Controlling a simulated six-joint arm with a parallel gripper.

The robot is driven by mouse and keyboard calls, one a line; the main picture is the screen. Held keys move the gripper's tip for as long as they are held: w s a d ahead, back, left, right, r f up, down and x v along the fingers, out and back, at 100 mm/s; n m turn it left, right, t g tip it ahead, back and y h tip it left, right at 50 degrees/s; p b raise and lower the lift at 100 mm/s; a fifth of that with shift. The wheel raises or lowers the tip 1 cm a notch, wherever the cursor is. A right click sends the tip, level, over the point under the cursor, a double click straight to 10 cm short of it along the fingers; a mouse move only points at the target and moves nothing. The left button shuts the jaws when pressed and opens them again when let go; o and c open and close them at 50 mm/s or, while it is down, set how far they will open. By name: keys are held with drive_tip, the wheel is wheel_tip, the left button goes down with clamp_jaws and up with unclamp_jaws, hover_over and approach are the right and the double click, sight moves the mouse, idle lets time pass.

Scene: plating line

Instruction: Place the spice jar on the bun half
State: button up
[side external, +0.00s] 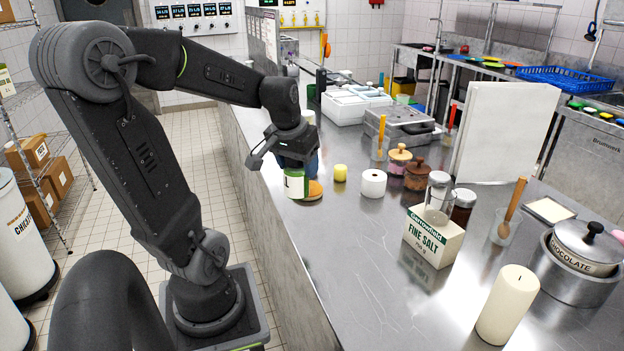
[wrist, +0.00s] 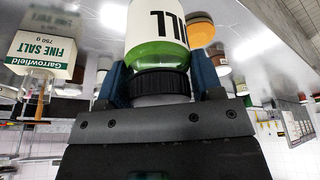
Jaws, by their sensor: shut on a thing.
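The spice jar (side external: 296,184) has green contents, a white label and a dark lid. My gripper (side external: 298,160) is shut on it, and in the wrist view the blue fingers of my gripper (wrist: 160,84) clasp the jar (wrist: 158,50) at its dark lid. The jar looks upright. I cannot tell how high the jar's base is above the counter.
A yellow cylinder (side external: 340,173) and a white roll (side external: 373,184) stand right of the bun. Lidded jars (side external: 417,177), a salt box (side external: 434,238) with a glass shaker on top, and a candle (side external: 507,306) stand farther right. The counter's front middle (side external: 365,270) is clear.

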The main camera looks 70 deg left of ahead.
drive_tip(key=w+a+n, duration=0.1)
drive_tip(key=w+a, duration=0.3)
drive_tip(key=a, duration=0.3)
drive_tip(key=w+a, duration=0.3)
drive_tip(key=a, duration=0.4)
drive_tip(key=shift+s+x, duration=0.25)
drive_tip(key=shift+x, duration=1.75)
drive_tip(key=shift+s+x, duration=0.2)
drive_tip(key=shift+x, duration=1.85)
drive_tip(key=shift+a+f, duration=0.1)
drive_tip(key=shift+f, duration=0.05)
drive_tip(key=o, duration=1.1)
drive_tip(key=shift+f, duration=0.1)
drive_tip(key=shift+c, duration=0.2)
